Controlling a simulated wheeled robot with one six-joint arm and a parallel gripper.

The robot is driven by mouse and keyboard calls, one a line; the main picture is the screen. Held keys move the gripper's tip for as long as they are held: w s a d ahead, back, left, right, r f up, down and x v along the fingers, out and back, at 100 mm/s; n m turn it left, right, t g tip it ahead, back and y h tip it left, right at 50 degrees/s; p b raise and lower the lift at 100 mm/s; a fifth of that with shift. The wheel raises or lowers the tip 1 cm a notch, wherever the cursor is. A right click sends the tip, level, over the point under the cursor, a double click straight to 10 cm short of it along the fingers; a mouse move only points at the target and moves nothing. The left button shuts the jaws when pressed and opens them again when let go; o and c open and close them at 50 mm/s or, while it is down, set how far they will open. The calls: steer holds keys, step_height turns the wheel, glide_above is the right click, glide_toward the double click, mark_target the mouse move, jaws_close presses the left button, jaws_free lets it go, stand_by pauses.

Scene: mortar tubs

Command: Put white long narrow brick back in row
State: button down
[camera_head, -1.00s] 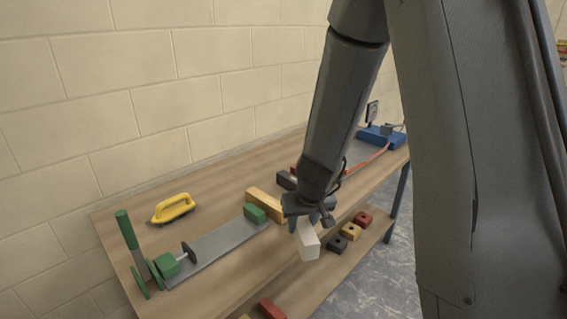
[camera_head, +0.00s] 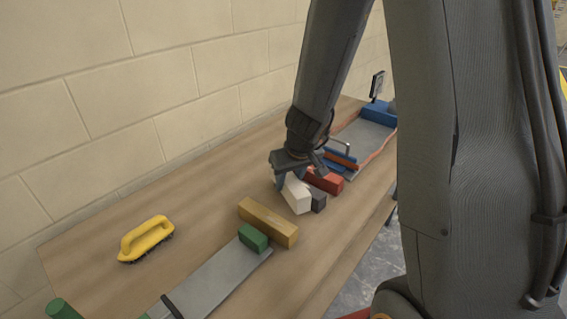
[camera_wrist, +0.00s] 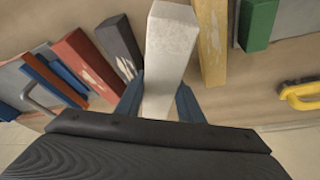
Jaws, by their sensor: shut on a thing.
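My gripper (camera_head: 298,177) is shut on the white long narrow brick (camera_head: 297,197), with a blue finger on each side of it in the wrist view (camera_wrist: 160,88). The white brick (camera_wrist: 170,40) points away from the wrist there. In the head view it is over the table, between the yellow brick (camera_head: 266,221) on the left and the dark grey brick (camera_head: 318,200) on the right, close to the grey one. A red brick (camera_head: 325,180) lies beyond the grey one. I cannot tell whether the white brick touches the table.
A green block (camera_head: 253,238) sits against the yellow brick at the end of a grey metal strip (camera_head: 215,280). A yellow-handled brush (camera_head: 146,239) lies at the left. Blue and orange tools (camera_head: 342,158) and a blue scale (camera_head: 380,112) stand beyond the red brick.

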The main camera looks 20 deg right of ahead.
steer(key=shift+r+n+y+p, duration=0.4)
steer(key=shift+r+n, duration=0.45)
steer(key=shift+n, duration=0.35)
steer(key=n, duration=0.1)
steer(key=r+n+y, duration=0.1)
steer(key=shift+w+a+r+n+g+p, duration=0.15)
steer(key=shift+w+r+n+g+p, duration=0.15)
steer(key=shift+p, duration=0.1)
step_height(320, 180, down, 7)
steer(key=b, duration=0.5)
steer(key=shift+f+b, duration=0.15)
steer(key=shift+b, duration=0.2)
step_height(320, 180, down, 4)
steer(key=b, duration=0.5)
steer(key=shift+s+r, duration=0.1)
steer(key=shift+r, duration=0.15)
steer(key=shift+f+b, duration=0.55)
steer(key=shift+b, duration=0.45)
steer(key=c, duration=1.1)
jaws_free()
steer(key=shift+s, duration=0.1)
